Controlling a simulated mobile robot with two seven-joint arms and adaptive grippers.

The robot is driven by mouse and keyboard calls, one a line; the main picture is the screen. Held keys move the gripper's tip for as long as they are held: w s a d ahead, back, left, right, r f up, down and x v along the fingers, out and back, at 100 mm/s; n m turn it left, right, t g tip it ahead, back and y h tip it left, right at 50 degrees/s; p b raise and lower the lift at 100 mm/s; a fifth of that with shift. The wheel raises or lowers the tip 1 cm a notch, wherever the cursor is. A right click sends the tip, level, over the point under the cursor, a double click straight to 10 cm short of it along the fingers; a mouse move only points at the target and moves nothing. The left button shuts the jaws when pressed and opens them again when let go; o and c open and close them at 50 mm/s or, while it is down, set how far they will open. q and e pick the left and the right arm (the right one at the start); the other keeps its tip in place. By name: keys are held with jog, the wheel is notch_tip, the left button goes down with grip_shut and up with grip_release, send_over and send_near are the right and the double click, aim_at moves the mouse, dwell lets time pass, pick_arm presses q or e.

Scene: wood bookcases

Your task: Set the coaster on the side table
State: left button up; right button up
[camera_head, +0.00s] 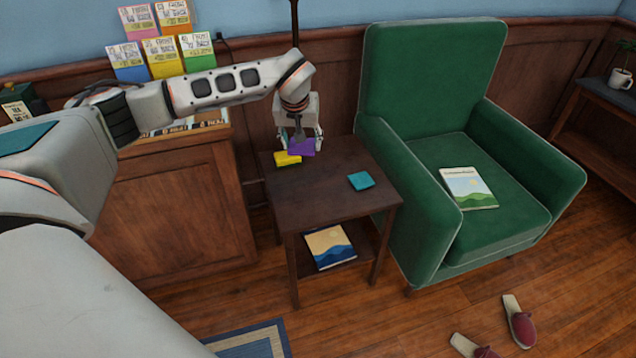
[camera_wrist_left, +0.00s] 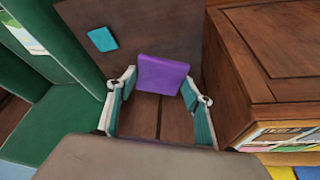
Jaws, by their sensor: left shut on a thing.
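My left gripper (camera_head: 299,138) points down over the far left part of the dark wooden side table (camera_head: 325,193). It is shut on a purple square coaster (camera_head: 301,148), which also shows between the fingers in the left wrist view (camera_wrist_left: 163,74). I cannot tell whether the purple coaster touches the tabletop. A yellow coaster (camera_head: 286,159) lies by the table's far left corner, just beside the purple one. A teal coaster (camera_head: 361,180) lies on the table's right part; it also shows in the left wrist view (camera_wrist_left: 102,39). My right gripper is not in view.
A green armchair (camera_head: 450,225) stands close against the table's right side, with a magazine (camera_head: 468,187) on its seat. A wooden cabinet (camera_head: 175,215) stands to the left. A book (camera_head: 331,246) lies on the table's lower shelf. The tabletop's front part is clear.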

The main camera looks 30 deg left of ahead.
pick_arm(q)
jog(key=b, duration=0.1)
send_over(304, 198)
jog(key=s, duration=0.1)
notch_tip(304, 198, down, 6)
jog(key=f+b, duration=0.1)
jog(key=f, duration=0.5)
jog(key=f+b, duration=0.1)
jog(key=f, duration=0.2)
jog(key=shift+s+d+b, duration=0.2)
jog(key=shift+d+b, duration=0.15)
jog(key=shift+d, duration=0.05)
jog(key=shift+w+f, duration=0.1)
jog(key=shift+f, duration=0.5)
notch_tip(304, 198, down, 4)
jog(key=shift+f+b, duration=0.1)
jog(key=shift+b, duration=0.65)
jog(key=shift+r, duration=0.2)
jog(key=shift+c, duration=0.5)
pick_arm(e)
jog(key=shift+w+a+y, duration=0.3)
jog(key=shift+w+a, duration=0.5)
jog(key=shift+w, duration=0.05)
pick_arm(q)
jog(key=shift+f, duration=0.1)
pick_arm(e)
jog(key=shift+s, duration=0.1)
